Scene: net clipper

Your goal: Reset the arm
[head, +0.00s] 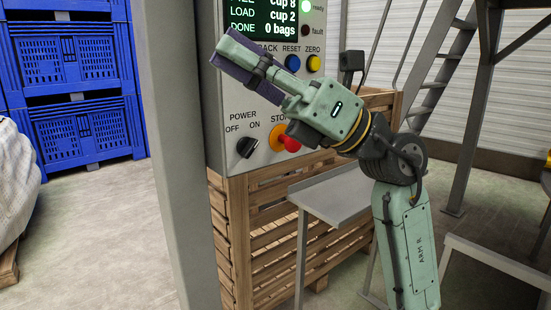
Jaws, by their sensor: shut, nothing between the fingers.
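The grey control panel (277,147) stands in the centre of the head view. Its blue button (293,63) sits below the word RESET, and its yellow button (314,64) below ZERO. A green lamp (306,6) is lit by "ready"; the "fault" lamp (306,30) is dark. The screen (262,18) reads "LOAD cup 2" and "DONE 0 bags". My gripper (226,56) is shut and empty, pointing up and left in front of the panel. Its tips appear left of the blue button, and it hides the area below a label ending in "ACK". I cannot tell whether it touches the panel.
The panel also has a black POWER knob (247,147) and a red stop button (289,142), partly behind my arm. A grey shelf (340,199) and wooden crate (262,235) stand below. A grey post (182,150) is left; stairs (440,75) are right.

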